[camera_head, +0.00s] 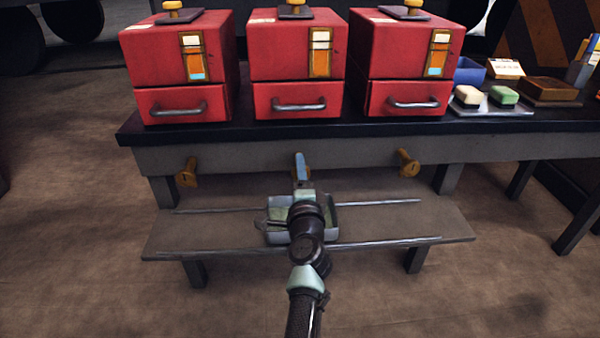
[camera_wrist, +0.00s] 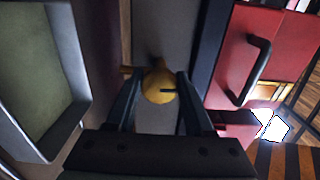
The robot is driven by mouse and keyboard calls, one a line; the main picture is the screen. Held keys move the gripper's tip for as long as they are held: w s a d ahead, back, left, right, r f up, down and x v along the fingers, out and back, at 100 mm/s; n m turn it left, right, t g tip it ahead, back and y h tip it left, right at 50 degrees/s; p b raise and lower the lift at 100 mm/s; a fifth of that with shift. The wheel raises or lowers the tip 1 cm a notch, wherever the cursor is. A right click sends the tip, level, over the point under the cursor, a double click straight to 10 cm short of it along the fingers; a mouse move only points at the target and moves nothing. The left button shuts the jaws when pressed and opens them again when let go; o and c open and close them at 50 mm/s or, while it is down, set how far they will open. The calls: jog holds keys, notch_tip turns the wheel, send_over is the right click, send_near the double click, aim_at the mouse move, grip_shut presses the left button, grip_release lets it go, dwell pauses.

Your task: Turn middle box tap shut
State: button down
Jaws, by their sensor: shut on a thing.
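Three red boxes stand in a row on the bench, and the middle box (camera_head: 297,62) has a drawer with a grey handle. In the head view my arm mostly hides this tap. My gripper (camera_head: 301,168) reaches up to the bench front there. In the wrist view my gripper (camera_wrist: 159,95) has one finger on each side of the tap, shut on it.
The left tap (camera_head: 186,173) and right tap (camera_head: 407,162) stick out from the bench front on either side. A grey tray (camera_head: 274,236) sits on the low shelf (camera_head: 375,215) under my arm, between two metal rods. Soap blocks and a blue bin (camera_head: 468,71) stand at the right.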

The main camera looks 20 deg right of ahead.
jog(key=shift+c, duration=1.6)
grip_release()
jog(key=p+v, duration=0.7)
jog(key=v, duration=0.6)
jog(key=shift+p, duration=0.35)
